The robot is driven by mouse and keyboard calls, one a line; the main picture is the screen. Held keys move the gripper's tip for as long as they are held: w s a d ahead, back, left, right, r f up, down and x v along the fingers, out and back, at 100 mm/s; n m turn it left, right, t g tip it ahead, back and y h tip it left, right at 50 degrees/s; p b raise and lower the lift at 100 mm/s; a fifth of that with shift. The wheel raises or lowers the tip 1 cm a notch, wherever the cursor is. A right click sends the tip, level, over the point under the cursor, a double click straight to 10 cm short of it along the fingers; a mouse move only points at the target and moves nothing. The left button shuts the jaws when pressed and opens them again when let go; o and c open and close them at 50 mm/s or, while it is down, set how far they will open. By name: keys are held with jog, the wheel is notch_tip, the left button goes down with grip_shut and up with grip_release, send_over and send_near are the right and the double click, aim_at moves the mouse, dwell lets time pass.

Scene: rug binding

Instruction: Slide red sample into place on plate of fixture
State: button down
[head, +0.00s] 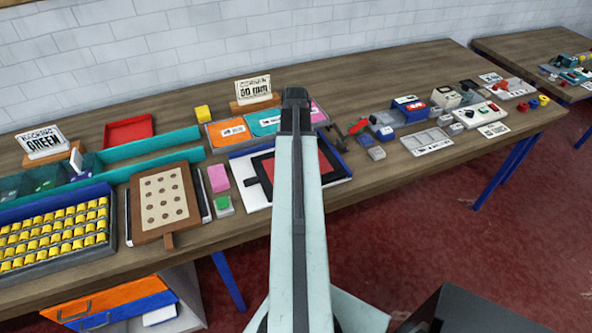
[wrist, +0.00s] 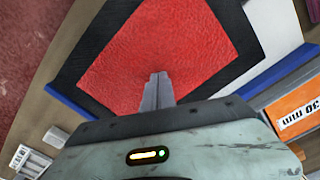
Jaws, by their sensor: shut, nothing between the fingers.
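The red sample (wrist: 160,45) lies flat, with a black frame or border (wrist: 238,45) around it. In the head view, red (head: 266,166) shows on both sides of my arm, which hides its middle. Under it is the white plate (head: 240,170) of the fixture, with blue strips along edges, one of them at the right (head: 334,151). White plate (wrist: 268,25) and a blue strip (wrist: 285,72) also show in the wrist view. My gripper (wrist: 160,80) is shut and empty, its tips over the near part of the red sample. I cannot tell whether they touch it.
Left of the fixture are a pink block (head: 218,178), a green-topped block (head: 223,204) and a brown dotted board (head: 163,200). Behind are an orange-and-teal card tray (head: 232,128) and a sign (head: 253,88). Small boxes (head: 405,108) stand at the right. The table's front strip is mostly clear.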

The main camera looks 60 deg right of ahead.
jog(key=shift+w+d, duration=0.5)
jog(key=shift+w, duration=0.2)
jog(key=shift+w+d, duration=0.5)
jog(key=shift+w, duration=0.15)
jog(key=shift+w+d, duration=0.55)
jog(key=shift+w, duration=0.15)
jog(key=shift+w+d, duration=0.5)
jog(key=shift+w, duration=0.2)
jog(key=shift+w+d, duration=0.1)
jog(key=shift+w+d, duration=0.25)
jog(key=shift+w, duration=0.1)
jog(key=shift+s+d+f, duration=0.1)
jog(key=shift+d, duration=0.05)
jog(key=shift+s, duration=0.1)
